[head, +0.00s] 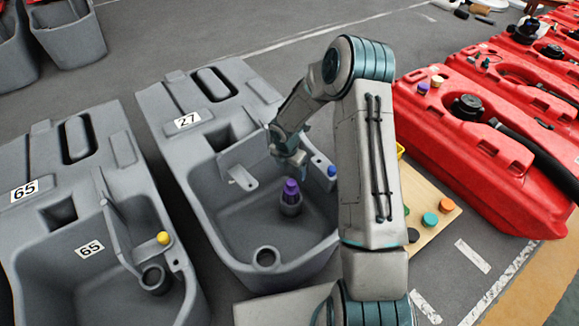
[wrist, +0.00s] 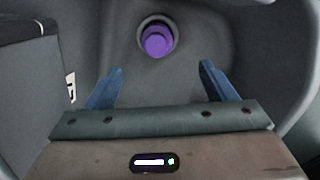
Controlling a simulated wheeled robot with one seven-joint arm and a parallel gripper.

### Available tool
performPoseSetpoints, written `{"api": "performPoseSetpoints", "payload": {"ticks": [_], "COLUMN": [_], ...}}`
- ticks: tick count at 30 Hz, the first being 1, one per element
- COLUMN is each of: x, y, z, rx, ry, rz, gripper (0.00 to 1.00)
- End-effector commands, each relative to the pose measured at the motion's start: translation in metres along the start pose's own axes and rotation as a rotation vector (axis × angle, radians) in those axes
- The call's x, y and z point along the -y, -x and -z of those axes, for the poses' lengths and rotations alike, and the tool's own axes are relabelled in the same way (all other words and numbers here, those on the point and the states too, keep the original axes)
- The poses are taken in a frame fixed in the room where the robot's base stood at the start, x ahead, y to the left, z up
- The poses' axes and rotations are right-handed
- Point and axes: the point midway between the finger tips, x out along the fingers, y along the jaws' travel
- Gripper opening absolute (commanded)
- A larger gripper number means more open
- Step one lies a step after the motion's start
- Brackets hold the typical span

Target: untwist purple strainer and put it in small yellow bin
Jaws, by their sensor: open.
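The purple strainer (head: 291,190) stands upright in a round grey socket on the floor of the grey tank marked 27 (head: 187,121). In the wrist view the purple strainer (wrist: 157,40) shows from above, seated in its ring. My gripper (head: 290,157) is inside the tank's open basin, above the strainer and apart from it. In the wrist view my gripper (wrist: 160,82) has its two blue fingers spread wide, with nothing between them. A small piece of a yellow bin (head: 401,150) shows behind my arm; most of it is hidden.
The tank's walls and an upright flap (head: 240,176) stand close around my gripper. An empty round port (head: 266,257) is at the basin's front. A grey tank marked 65 (head: 130,180) stands left, red tanks (head: 480,130) right. A wooden board (head: 428,195) holds coloured caps.

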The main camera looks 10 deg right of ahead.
Motion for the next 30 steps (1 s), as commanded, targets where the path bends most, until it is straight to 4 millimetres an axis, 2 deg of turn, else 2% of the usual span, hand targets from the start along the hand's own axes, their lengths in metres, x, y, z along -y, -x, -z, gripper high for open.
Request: {"api": "performPoseSetpoints", "payload": {"ticks": [8, 24, 30], "x": [-0.006, -0.007, -0.007], "y": [-0.024, -0.123, -0.144], "z": [0.002, 0.004, 0.003], "rx": [-0.011, -0.011, -0.010], "ry": [0.068, 0.066, 0.065], "rz": [-0.012, -0.011, -0.011], "gripper": [0.78, 0.78, 0.78]}}
